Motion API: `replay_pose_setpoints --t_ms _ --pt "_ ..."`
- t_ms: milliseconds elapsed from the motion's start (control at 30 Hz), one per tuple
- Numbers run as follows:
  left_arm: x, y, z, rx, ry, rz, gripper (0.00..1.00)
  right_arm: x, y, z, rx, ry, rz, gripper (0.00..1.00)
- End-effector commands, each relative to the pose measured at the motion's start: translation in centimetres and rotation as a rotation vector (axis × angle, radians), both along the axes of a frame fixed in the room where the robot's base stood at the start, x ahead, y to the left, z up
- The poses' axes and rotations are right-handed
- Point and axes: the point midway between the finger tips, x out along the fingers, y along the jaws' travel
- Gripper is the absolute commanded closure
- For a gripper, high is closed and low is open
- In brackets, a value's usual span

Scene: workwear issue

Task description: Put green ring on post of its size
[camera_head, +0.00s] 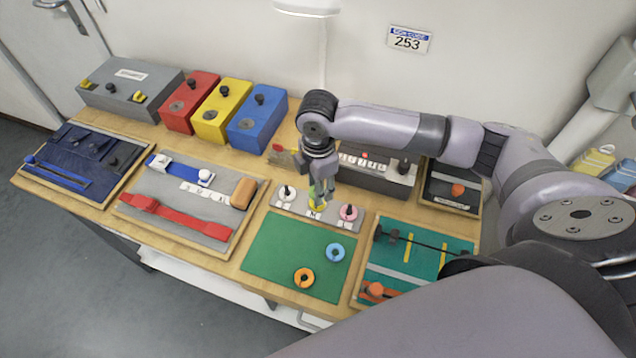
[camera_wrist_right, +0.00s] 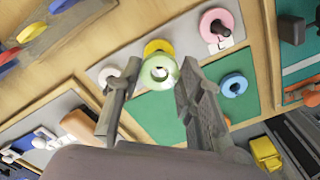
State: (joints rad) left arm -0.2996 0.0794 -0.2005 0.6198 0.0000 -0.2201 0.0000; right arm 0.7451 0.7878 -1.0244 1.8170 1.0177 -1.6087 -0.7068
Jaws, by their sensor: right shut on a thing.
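My right gripper (camera_head: 321,188) is over the middle of a grey post board (camera_head: 333,213). In the right wrist view, its two fingers (camera_wrist_right: 150,100) have the pale green ring (camera_wrist_right: 146,76) between their tips. The board carries a white ring (camera_head: 288,193) at left, a yellow ring (camera_head: 318,206) in the middle and a pink ring (camera_head: 348,212) around a dark post at right. In the wrist view the green ring partly covers the yellow ring (camera_wrist_right: 157,46). I cannot tell whether a post passes into the green ring. My left gripper is not in view.
A green mat (camera_head: 290,250) in front of the board holds a loose blue ring (camera_head: 335,252) and a loose orange ring (camera_head: 303,278). A grey box with dark knobs (camera_head: 378,180) stands behind the board. Coloured boxes (camera_head: 257,118) stand at the back left.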

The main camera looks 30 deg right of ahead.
Motion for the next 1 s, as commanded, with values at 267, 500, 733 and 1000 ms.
replay_pose_setpoints --t_ms 267,500,733,1000 --pt "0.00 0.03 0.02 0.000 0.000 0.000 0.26 0.01 0.01 -0.03 0.000 0.000 0.000 0.74" --pt "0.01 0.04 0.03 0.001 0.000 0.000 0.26 0.02 0.02 -0.05 0.000 -0.001 0.000 0.74" --pt "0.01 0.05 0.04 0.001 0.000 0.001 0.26 0.02 0.02 -0.35 0.000 -0.001 0.000 0.74" --pt "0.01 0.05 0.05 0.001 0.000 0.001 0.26 0.04 0.02 -0.76 0.000 -0.001 0.000 0.74"
